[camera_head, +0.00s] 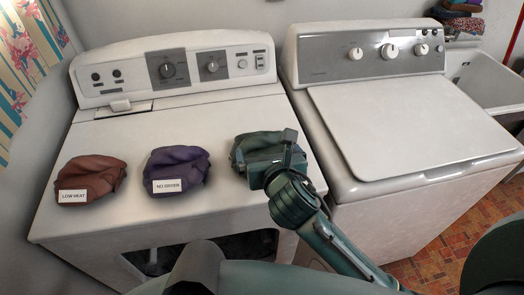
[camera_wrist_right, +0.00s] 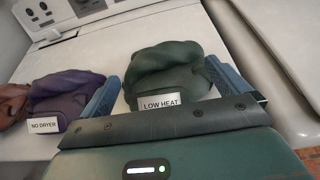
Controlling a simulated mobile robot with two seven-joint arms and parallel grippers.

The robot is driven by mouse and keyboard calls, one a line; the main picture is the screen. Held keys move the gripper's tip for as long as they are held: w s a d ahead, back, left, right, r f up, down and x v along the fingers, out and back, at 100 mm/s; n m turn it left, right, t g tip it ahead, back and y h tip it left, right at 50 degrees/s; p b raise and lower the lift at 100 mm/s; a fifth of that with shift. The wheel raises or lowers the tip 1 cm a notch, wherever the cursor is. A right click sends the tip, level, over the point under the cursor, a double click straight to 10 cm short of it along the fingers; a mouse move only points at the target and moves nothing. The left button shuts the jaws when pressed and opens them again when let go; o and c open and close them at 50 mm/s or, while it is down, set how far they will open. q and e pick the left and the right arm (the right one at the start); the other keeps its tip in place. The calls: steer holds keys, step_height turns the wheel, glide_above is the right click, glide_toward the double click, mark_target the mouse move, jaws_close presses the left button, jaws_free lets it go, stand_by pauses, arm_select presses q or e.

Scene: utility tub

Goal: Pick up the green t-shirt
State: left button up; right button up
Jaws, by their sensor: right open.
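The green t-shirt (camera_head: 248,144) is a folded bundle at the right end of the row on the left machine's white top. In the right wrist view the green t-shirt (camera_wrist_right: 168,68) carries a white "LOW HEAT" label (camera_wrist_right: 162,102). My right gripper (camera_head: 268,160) covers part of the shirt in the head view. In the wrist view my right gripper (camera_wrist_right: 165,85) is open, with one blue-grey finger on each side of the shirt. I cannot tell whether the fingers touch the cloth. My left gripper is not in view.
A red-brown bundle (camera_head: 92,178) labelled "LOW HEAT" and a purple bundle (camera_head: 176,165) labelled "NO DRYER" lie to the left on the same machine (camera_head: 120,222). A second machine (camera_head: 400,120) stands to the right, its lid clear. A white tub (camera_head: 485,78) stands beyond it.

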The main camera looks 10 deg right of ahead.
mark_target(263, 144)
steer(key=shift+x, duration=3.55)
steer(key=shift+s+f, duration=0.1)
steer(key=shift+c, duration=0.3)
steer(key=c, duration=0.9)
